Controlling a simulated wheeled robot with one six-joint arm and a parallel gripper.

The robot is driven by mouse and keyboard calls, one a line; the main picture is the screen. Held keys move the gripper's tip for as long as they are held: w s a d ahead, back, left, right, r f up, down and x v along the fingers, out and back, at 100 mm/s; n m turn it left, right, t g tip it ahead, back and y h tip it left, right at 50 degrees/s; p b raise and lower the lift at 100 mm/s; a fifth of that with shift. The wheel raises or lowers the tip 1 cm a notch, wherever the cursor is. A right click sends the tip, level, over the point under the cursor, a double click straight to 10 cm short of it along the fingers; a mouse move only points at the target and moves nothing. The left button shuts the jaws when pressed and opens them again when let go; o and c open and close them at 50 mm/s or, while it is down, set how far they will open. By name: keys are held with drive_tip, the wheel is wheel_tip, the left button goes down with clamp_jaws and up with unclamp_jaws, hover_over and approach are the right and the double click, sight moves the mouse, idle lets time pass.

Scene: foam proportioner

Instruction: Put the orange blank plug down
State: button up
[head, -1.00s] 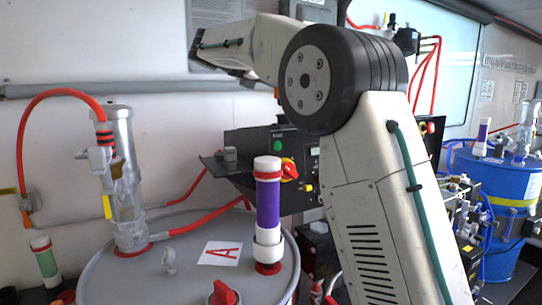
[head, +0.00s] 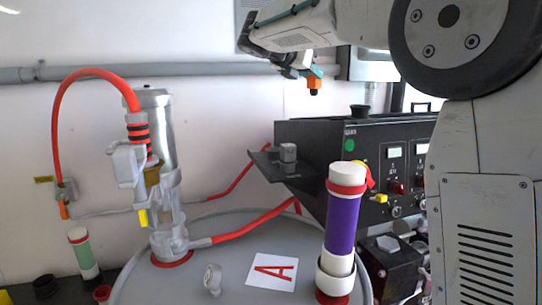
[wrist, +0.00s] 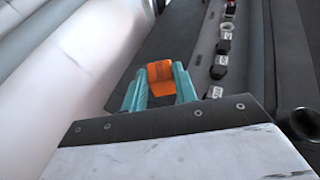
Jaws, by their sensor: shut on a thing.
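My gripper (head: 312,72) hangs in the upper right of the head view, above the black control box, with its teal fingers pointing down. It is shut on the orange blank plug (head: 314,84), which sticks out below the fingertips with a dark lower end. In the wrist view the plug (wrist: 160,78) sits between the two teal fingers of my gripper (wrist: 160,88). The plug is in the air, apart from the surfaces below it.
A small black shelf (head: 262,168) with a grey fitting (head: 288,153) juts from the control box (head: 340,135). In the wrist view several small fittings line a dark surface.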

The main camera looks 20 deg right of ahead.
drive_tip(key=s+a+f+n+t+y, duration=0.1)
drive_tip(key=a+f+n+t+y, duration=0.25)
drive_tip(key=a, duration=0.25)
drive_tip(key=s+a+f+n+t+y, duration=0.2)
drive_tip(key=a+n+t+y, duration=0.1)
drive_tip(key=a+n, duration=0.15)
drive_tip(key=shift+w+a+f, duration=0.1)
drive_tip(key=shift+a+f, duration=0.1)
drive_tip(key=shift+f, duration=1.5)
drive_tip(key=shift+s+a+f, duration=0.1)
drive_tip(key=shift+a+f, duration=0.05)
drive_tip(key=shift+f, duration=1.5)
drive_tip(key=shift+w+a+f, duration=0.1)
drive_tip(key=shift+a+f, duration=0.1)
drive_tip(key=shift+f, duration=1.5)
drive_tip(key=shift+f, duration=0.15)
drive_tip(key=o, duration=1)
drive_tip(key=shift+r, duration=0.2)
drive_tip(key=v, duration=1.2)
drive_tip(key=shift+d, duration=0.15)
